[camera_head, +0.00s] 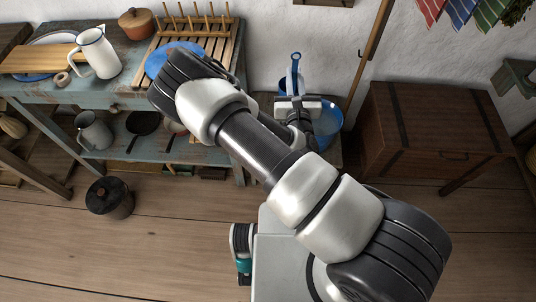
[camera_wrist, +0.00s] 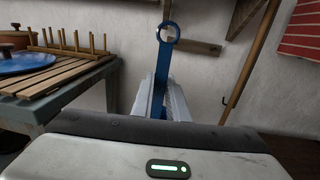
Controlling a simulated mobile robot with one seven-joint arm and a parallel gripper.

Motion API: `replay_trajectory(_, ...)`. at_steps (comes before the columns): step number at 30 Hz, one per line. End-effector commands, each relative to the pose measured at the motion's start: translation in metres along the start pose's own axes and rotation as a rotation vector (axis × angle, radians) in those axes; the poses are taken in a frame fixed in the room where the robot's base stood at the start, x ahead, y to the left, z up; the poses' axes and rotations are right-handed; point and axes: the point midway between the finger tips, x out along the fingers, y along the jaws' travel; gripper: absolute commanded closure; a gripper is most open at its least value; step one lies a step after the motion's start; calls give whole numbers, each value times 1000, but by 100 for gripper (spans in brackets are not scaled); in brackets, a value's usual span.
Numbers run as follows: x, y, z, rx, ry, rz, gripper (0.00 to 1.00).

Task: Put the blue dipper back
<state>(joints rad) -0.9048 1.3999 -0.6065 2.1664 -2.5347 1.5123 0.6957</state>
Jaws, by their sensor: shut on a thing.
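The blue dipper (camera_head: 295,68) stands upright in my gripper (camera_head: 298,103), its ring-ended handle pointing up. In the wrist view the dipper's handle (camera_wrist: 161,70) runs between the two grey fingers of my gripper (camera_wrist: 160,98), which are shut on it. The ring at its top shows against the white wall, in front of the left end of a small wooden board (camera_wrist: 202,47) on the wall. Whether the ring touches the board, I cannot tell.
A blue vessel (camera_head: 329,124) shows beside and below my gripper, partly hidden. A table (camera_head: 120,98) with a plate rack (camera_head: 195,40), blue plate and white jug (camera_head: 98,53) stands left. A wooden chest (camera_head: 430,125) stands right. A wooden pole (camera_head: 366,60) leans against the wall.

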Motion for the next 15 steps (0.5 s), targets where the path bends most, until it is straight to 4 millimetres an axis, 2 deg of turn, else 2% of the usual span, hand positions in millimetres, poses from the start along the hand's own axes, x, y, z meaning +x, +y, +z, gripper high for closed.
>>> replay_trajectory(1, 4, 13, -50, 5, 0, 2, 100)
replay_trajectory(6, 10, 53, -150, 5, 1, -19, 100)
replay_trajectory(10, 10, 76, -209, 3, 0, -46, 100)
replay_trajectory(12, 9, 86, -231, 1, 0, -60, 100)
replay_trajectory(15, 8, 95, -251, 1, -1, -74, 100)
